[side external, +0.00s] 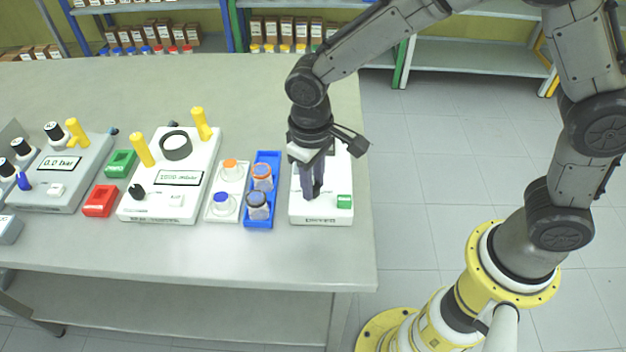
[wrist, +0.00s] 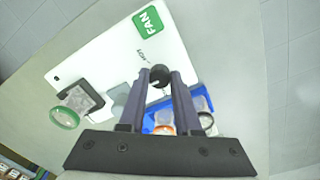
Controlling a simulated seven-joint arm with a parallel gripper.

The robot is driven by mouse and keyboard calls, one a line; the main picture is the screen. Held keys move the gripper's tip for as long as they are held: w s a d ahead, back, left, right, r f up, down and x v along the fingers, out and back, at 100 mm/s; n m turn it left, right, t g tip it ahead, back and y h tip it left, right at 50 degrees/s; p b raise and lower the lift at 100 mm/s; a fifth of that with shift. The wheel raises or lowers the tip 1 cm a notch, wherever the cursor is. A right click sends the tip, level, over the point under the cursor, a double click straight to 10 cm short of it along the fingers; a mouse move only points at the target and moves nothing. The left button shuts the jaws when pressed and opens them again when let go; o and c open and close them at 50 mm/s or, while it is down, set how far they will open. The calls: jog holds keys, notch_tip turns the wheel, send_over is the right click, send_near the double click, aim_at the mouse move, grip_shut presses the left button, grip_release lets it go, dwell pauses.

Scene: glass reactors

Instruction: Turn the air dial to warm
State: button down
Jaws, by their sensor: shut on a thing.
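The white dryer box (side external: 325,210) stands at the table's right end, with a green button (side external: 344,201) at its front right corner. In the wrist view the button reads FAN (wrist: 147,21) on the white panel (wrist: 105,60). My gripper (side external: 312,196) points straight down over the box. In the wrist view a small round black dial (wrist: 159,74) sits between my fingertips (wrist: 159,82), and the gripper is shut on it. Small lettering is beside the dial, too small to read surely. The dial's pointer is not clear, and the fingers hide the dial in the side view.
A blue rack (side external: 262,222) with capped jars stands just left of the dryer. A white tray (side external: 226,205) with jars and a grey-white device with yellow handles (side external: 160,208) stand further left. The table's right edge is close to the dryer.

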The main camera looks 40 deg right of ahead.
jog(key=c, duration=0.6)
grip_release()
notch_tip(320, 180, up, 14)
jog(key=shift+a, duration=0.3)
